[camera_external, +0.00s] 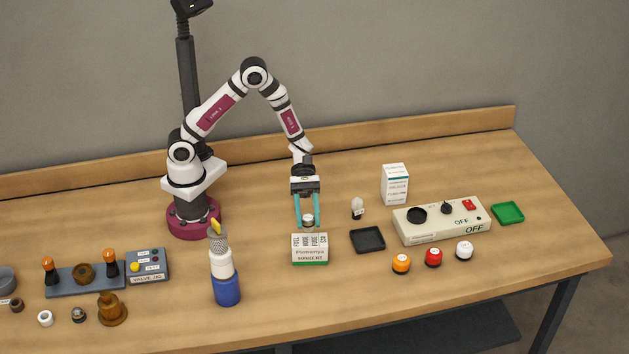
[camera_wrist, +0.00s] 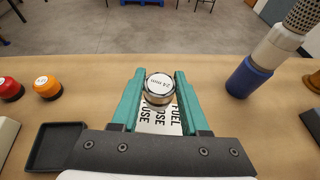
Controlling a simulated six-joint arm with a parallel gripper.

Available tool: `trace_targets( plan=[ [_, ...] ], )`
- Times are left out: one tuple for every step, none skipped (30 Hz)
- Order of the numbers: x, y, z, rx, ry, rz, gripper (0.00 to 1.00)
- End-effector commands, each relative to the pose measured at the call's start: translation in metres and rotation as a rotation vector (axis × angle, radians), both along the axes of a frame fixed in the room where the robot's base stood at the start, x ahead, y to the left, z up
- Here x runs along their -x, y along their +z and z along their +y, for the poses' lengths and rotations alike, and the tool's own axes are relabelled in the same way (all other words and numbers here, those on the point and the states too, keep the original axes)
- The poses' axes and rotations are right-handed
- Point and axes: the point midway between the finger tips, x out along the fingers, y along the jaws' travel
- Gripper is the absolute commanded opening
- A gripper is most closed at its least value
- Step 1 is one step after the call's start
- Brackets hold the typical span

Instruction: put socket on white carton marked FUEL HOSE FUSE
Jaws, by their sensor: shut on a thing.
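The socket (camera_wrist: 159,87) is a short metal cylinder with a pale, marked top. My gripper (camera_wrist: 159,92) is shut on it, with a teal finger on each side. In the external view the socket (camera_external: 308,220) is between my fingertips (camera_external: 308,223), at the top of the white carton (camera_external: 310,248). The carton has a green base band, and its top lettering FUEL HOSE FUSE shows below the socket in the wrist view (camera_wrist: 168,122). I cannot tell whether the socket touches the carton top.
A black tray (camera_external: 367,240) lies right of the carton, and a small bulb (camera_external: 357,208) stands behind the tray. A tall white carton (camera_external: 395,184) and a control box (camera_external: 441,221) are farther right. A blue-and-white bottle (camera_external: 225,275) stands to the left. Orange, red and white knobs (camera_external: 433,257) line the front right.

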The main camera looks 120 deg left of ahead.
Motion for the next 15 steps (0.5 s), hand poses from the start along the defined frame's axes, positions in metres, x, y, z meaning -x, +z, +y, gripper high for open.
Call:
trace_targets(
  plan=[
    [-0.001, -0.005, 0.003, 0.001, 0.0, 0.0, 0.0],
    [-0.002, -0.01, 0.004, 0.003, 0.0, 0.002, 0.0],
    [-0.001, -0.019, 0.004, 0.003, 0.0, 0.004, 0.0],
    [-0.001, -0.026, 0.004, 0.004, 0.0, 0.005, 0.0],
    [-0.001, -0.031, 0.004, 0.004, -0.001, 0.005, 0.0],
    [-0.001, -0.038, 0.004, 0.003, -0.001, 0.004, 0.0],
    [-0.002, -0.04, 0.004, 0.002, -0.001, 0.002, 0.0],
    [-0.002, -0.043, 0.004, 0.001, -0.001, 0.001, 0.0],
    [-0.002, -0.044, 0.004, 0.001, -0.001, 0.001, 0.0],
    [-0.002, -0.044, 0.004, 0.0, -0.001, 0.0, 0.0],
    [-0.002, -0.043, 0.004, 0.0, 0.0, 0.0, 0.0],
    [-0.002, -0.043, 0.004, 0.0, 0.0, 0.0, 0.0],
    [-0.002, -0.043, 0.004, 0.0, 0.0, 0.0, 0.0],
    [-0.002, -0.043, 0.004, 0.0, 0.0, 0.0, 0.0],
    [-0.002, -0.043, 0.004, 0.0, 0.0, 0.0, 0.0]
  ],
)
